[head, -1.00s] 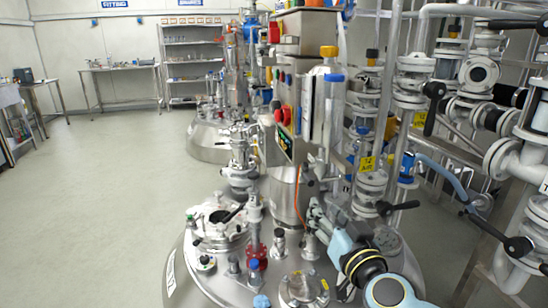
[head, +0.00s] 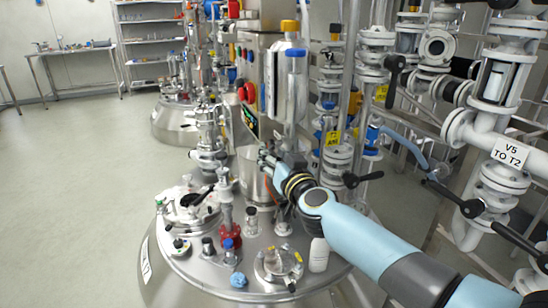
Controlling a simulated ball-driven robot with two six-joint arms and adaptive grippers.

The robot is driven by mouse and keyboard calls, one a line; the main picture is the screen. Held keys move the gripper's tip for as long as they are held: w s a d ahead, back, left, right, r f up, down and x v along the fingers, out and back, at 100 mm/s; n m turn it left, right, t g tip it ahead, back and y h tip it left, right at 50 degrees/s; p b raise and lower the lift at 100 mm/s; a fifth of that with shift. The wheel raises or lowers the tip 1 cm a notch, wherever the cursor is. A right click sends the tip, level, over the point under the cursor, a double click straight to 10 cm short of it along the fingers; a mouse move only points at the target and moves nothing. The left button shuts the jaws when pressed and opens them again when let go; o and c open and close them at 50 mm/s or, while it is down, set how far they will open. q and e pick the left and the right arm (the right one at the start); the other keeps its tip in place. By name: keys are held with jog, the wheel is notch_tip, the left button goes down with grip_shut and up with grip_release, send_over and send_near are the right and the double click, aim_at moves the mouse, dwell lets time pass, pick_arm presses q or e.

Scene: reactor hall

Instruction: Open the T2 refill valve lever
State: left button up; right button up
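A white sign reading "V5 TO T2" (head: 510,153) hangs on white flanged piping at the right. A black lever (head: 468,207) is on the pipework below it, and another black lever (head: 518,240) slants down to the right. A third black lever (head: 362,180) is on the valve below a small yellow tag (head: 333,137), whose text is hard to read. I cannot tell which is the T2 refill lever. My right gripper (head: 266,158) is small, near the central steel column and left of these levers; its finger opening is unclear. My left gripper is out of view.
A domed steel reactor lid (head: 205,275) with several ports and fittings fills the lower middle. A white bottle (head: 319,255) stands on it beside my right arm. Dense glass and pipework surrounds the arm. The floor (head: 70,190) at left is clear.

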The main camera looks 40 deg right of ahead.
jog(key=shift+c, duration=0.4)
grip_shut()
